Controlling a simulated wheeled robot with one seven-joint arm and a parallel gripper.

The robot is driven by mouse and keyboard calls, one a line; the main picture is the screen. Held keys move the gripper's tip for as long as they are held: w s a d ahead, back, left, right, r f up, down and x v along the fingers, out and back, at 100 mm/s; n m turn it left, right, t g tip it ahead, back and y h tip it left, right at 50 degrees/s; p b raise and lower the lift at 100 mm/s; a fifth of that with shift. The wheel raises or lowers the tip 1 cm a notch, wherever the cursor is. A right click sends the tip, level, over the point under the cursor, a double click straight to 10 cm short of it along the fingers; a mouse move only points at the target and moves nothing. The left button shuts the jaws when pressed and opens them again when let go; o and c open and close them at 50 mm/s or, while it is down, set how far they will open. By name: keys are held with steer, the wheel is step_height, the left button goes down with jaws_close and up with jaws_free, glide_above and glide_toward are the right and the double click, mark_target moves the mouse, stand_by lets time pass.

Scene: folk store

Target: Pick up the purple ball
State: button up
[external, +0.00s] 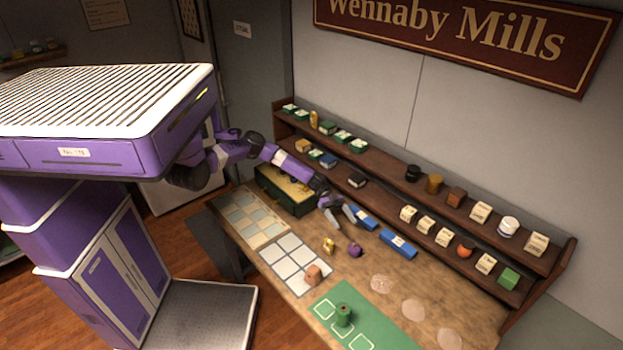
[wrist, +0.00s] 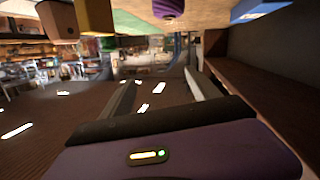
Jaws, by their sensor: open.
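The purple ball (external: 355,250) rests on the wooden table, in front of the blue boxes. In the wrist view a purple round thing (wrist: 168,9) shows at the top edge, partly cut off, and looks like the same ball. My gripper (external: 342,220) is above the table, up and slightly left of the ball in the external view. Its two fingers are spread apart with nothing between them. In the wrist view the fingers (wrist: 160,92) are also apart and empty, and the ball lies beyond them.
A small yellow object (external: 328,246) stands just left of the ball. Blue boxes (external: 398,244) lie behind it by the shelf (external: 440,205). An orange-brown block (external: 313,274) is on the white grid, and a green cylinder (external: 343,315) on the green mat. A dark green box (external: 285,190) sits beneath my arm.

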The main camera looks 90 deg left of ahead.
mark_target(352, 245)
steer(key=f+y, duration=0.1)
steer(key=f, duration=0.2)
steer(key=w+f+y, duration=0.1)
steer(key=f, duration=0.2)
steer(key=f+y+b, duration=0.1)
steer(key=f, duration=0.2)
steer(key=shift+w+d+f+m, duration=0.1)
steer(key=shift+w+f+m, duration=0.15)
steer(key=shift+m, duration=0.05)
steer(key=shift+w+d+f, duration=0.15)
steer(key=shift+f, duration=0.05)
steer(key=shift+p+x, duration=0.3)
steer(key=shift+x, duration=1.85)
steer(key=c, duration=1.4)
steer(key=shift+r, duration=0.1)
step_height(352, 245, up, 20)
steer(key=p, duration=0.6)
